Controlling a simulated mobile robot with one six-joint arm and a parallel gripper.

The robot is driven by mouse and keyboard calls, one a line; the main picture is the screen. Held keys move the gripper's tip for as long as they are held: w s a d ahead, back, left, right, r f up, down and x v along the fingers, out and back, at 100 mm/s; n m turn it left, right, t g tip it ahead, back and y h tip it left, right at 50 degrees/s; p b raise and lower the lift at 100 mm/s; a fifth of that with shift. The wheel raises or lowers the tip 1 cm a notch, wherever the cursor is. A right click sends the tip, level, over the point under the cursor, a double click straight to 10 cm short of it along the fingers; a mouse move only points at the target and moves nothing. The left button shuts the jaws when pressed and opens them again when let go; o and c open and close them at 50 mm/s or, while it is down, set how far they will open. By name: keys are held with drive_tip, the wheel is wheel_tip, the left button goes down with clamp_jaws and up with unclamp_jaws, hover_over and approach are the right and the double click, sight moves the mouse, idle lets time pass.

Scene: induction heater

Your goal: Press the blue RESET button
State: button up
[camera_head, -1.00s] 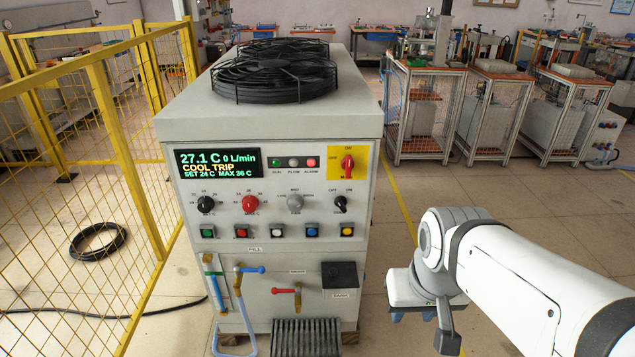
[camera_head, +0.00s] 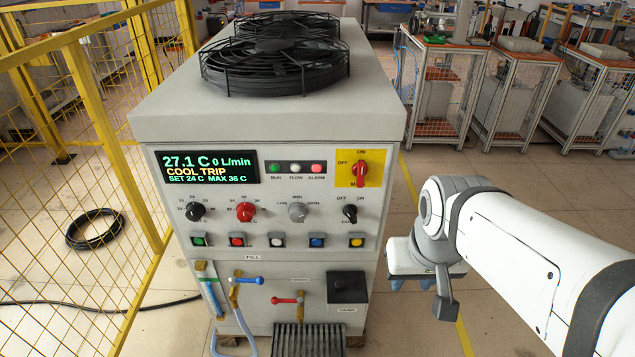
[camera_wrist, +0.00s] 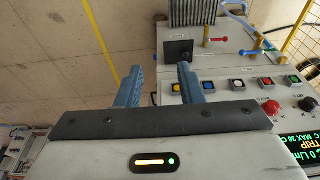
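The blue button (camera_head: 317,241) is in the lower button row of the chiller's front panel (camera_head: 268,219), between a white button and a yellow button. No label on it can be read. In the wrist view the blue button (camera_wrist: 205,86) shows just right of my right finger. My gripper (camera_wrist: 160,80) has two blue fingers standing clearly apart, with nothing between them. In the head view my gripper (camera_head: 412,285) hangs right of the cabinet, apart from the panel, its fingers mostly hidden by the wrist.
Green (camera_head: 199,240), red (camera_head: 237,240), white (camera_head: 277,240) and yellow (camera_head: 356,241) buttons share the row. Knobs and a red main switch (camera_head: 360,172) sit above; valves and a black tank box (camera_head: 347,287) below. A yellow fence (camera_head: 120,120) stands left. Floor right is free.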

drive_tip(key=shift+a, duration=0.1)
clamp_jaws()
drive_tip(key=shift+s, duration=0.1)
idle(1.3)
